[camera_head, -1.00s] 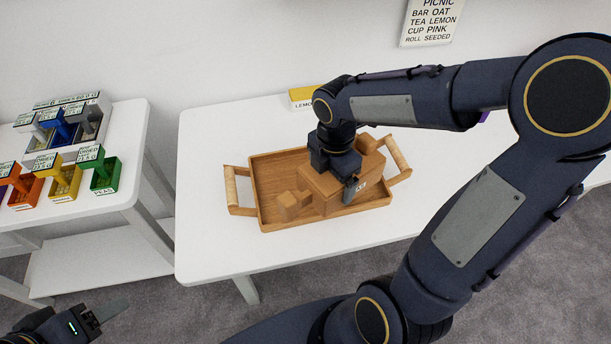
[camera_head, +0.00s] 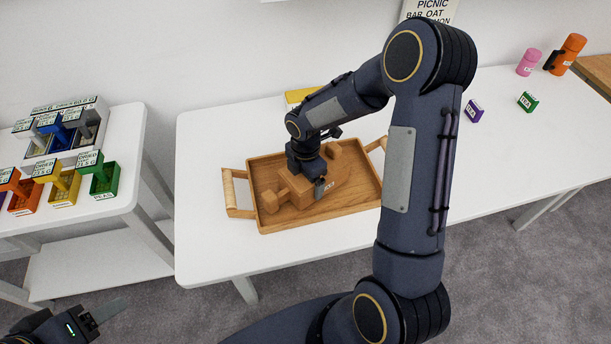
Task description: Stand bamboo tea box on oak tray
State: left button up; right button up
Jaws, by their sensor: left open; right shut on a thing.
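The oak tray (camera_head: 262,168) lies on the white table, with pale handles at its left and right ends. The light-brown bamboo tea box (camera_head: 300,199), with blocky projections at its ends, is inside the tray's outline. My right gripper (camera_head: 320,186) is shut on it from above and hides part of it. I cannot tell whether the box rests on the tray floor or is just above it. My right arm covers the tray's right end. My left gripper (camera_head: 97,318) is open and empty at the lower left, away from the table.
A yellow box (camera_head: 298,95) stands behind the tray, partly hidden by my arm. Purple (camera_head: 475,111) and green (camera_head: 528,101) boxes, a pink bottle (camera_head: 528,63) and an orange bottle (camera_head: 567,54) stand at right. A side table (camera_head: 100,215) at left holds several colored holders.

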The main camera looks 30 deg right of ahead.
jog(key=shift+f, duration=0.15)
jog(key=o, duration=0.9)
notch_tip(320, 180, up, 11)
jog(key=shift+b, duration=0.3)
jog(key=shift+s+r, duration=0.1)
jog(key=shift+r, duration=0.6)
jog(key=s+a+r+m+t+y, duration=0.1)
jog(key=s+r+m+t, duration=0.1)
jog(key=s+m, duration=0.5)
jog(key=s+a+r+m+t+y, duration=0.1)
jog(key=s+a+r+m, duration=0.1)
jog(key=s+m, duration=0.5)
jog(key=s+a+r+m+t+y, duration=0.1)
jog(key=s+r+m+t, duration=0.1)
jog(key=s+m, duration=0.5)
jog(key=shift+s+a+r+m+t+y, duration=0.1)
jog(key=shift+s+r+m+t+y, duration=0.1)
jog(key=shift+r, duration=0.1)
jog(key=shift+s+a+r+m+t+y, duration=0.1)
jog(key=shift+r+m+y, duration=0.1)
jog(key=shift+r, duration=0.1)
